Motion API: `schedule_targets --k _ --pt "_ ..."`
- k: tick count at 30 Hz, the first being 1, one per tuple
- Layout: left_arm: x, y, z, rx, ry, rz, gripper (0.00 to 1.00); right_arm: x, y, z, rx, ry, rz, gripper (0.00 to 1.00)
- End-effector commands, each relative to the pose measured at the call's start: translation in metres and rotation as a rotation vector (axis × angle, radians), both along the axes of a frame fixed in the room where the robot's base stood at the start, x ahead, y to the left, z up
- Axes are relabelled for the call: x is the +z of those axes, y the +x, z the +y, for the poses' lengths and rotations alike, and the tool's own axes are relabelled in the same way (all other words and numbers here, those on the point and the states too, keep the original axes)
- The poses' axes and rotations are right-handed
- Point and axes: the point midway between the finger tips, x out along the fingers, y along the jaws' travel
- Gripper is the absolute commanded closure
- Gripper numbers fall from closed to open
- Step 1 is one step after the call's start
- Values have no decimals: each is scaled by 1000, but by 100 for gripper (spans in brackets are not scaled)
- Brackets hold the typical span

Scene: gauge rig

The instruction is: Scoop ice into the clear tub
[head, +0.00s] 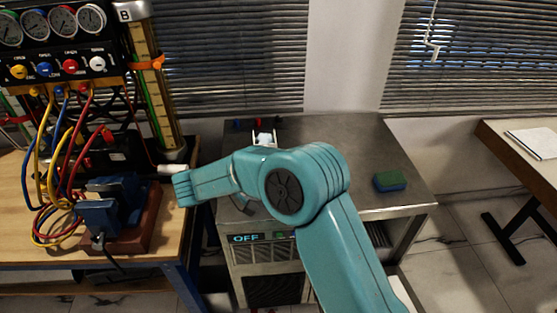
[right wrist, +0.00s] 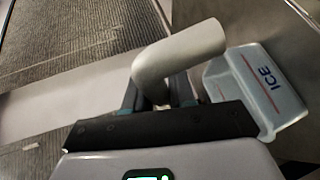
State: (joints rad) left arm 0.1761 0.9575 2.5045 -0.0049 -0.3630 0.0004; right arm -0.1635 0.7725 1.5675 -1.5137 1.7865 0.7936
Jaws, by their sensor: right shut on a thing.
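My right gripper (right wrist: 160,98) is shut on a thick grey bent handle (right wrist: 185,52), which looks like the scoop's; no scoop bowl or ice shows. A clear tub (right wrist: 240,92) marked ICE in blue, with a red line, is just right of the gripper in the right wrist view. I cannot tell whether the handle touches it. In the head view my teal right arm reaches left across the steel counter's front, and its gripper cannot be made out. A small pale object (head: 264,139) shows behind the arm, too covered to identify. My left gripper is not in view.
The steel counter (head: 355,150) carries a green and blue sponge (head: 389,181); a display below its top (head: 245,238) reads OFF. At left, a wooden bench holds a gauge panel (head: 60,50), coloured hoses and a blue vise (head: 110,210). The counter's back right is clear.

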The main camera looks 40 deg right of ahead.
Motion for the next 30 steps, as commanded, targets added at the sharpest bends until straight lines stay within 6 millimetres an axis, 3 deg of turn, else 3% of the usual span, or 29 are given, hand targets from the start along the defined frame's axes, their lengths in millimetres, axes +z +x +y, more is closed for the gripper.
schedule_targets --k 5,12,21,30 --pt "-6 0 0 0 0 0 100 -11 -2 0 -5 172 -111 100" --pt "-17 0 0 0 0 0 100 -39 -7 -8 -6 573 -358 100" --pt "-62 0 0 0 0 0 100 -58 -5 -10 -3 825 -514 100" --pt "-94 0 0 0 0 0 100 -69 -5 -12 -4 1086 -674 100"
